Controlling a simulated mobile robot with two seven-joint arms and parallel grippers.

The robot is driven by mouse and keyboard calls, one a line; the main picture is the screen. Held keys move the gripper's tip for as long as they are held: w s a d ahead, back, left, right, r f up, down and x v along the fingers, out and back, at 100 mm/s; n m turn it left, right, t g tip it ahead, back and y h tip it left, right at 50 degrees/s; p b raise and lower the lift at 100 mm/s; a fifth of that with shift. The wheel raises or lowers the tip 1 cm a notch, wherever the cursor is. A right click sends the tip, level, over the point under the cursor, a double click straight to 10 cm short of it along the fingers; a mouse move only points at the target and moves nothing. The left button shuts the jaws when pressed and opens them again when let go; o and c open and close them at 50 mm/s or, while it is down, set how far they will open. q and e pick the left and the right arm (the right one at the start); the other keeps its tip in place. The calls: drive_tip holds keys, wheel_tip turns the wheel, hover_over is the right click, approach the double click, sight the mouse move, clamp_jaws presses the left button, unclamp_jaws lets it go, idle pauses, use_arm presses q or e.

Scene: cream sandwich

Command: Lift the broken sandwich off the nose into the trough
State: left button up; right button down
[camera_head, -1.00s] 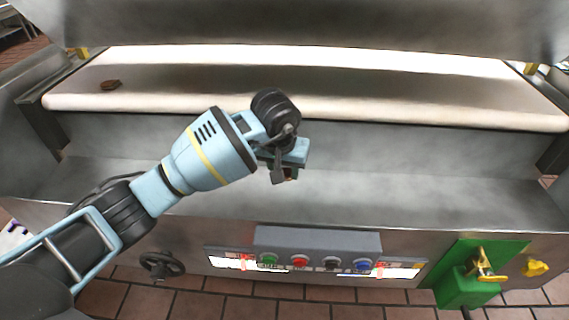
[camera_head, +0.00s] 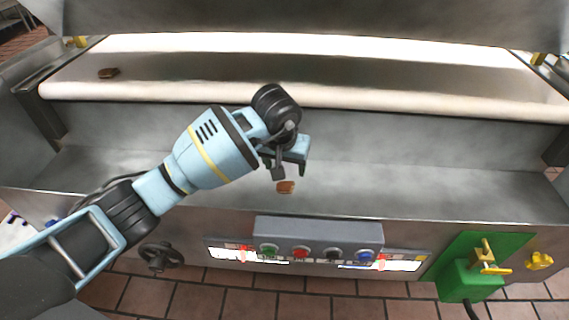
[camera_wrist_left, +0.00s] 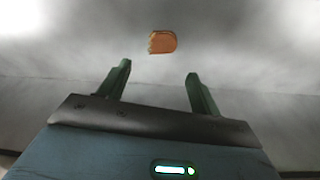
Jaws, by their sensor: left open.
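A broken brown sandwich piece (camera_head: 285,187) is in the grey metal trough (camera_head: 400,185), just below my left gripper in the head view. In the left wrist view the piece (camera_wrist_left: 162,42) shows a ragged left edge and lies beyond the fingertips, apart from them. My left gripper (camera_head: 289,172) is open and empty over the trough; its two green fingers (camera_wrist_left: 158,72) stand apart in the wrist view. The belt's rounded front nose (camera_head: 400,105) runs behind the trough and is bare. My right gripper is not in view.
Another brown sandwich (camera_head: 108,73) lies on the belt at the far left. A control panel with coloured buttons (camera_head: 318,253) is on the front below the trough. A green box with a yellow handle (camera_head: 462,278) is at right. The trough's right part is clear.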

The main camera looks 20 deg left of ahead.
use_arm(q)
drive_tip(key=v, duration=0.7)
drive_tip(key=shift+r+p, duration=0.35)
drive_tip(key=shift+p, duration=0.1)
drive_tip(key=shift+s, duration=0.15)
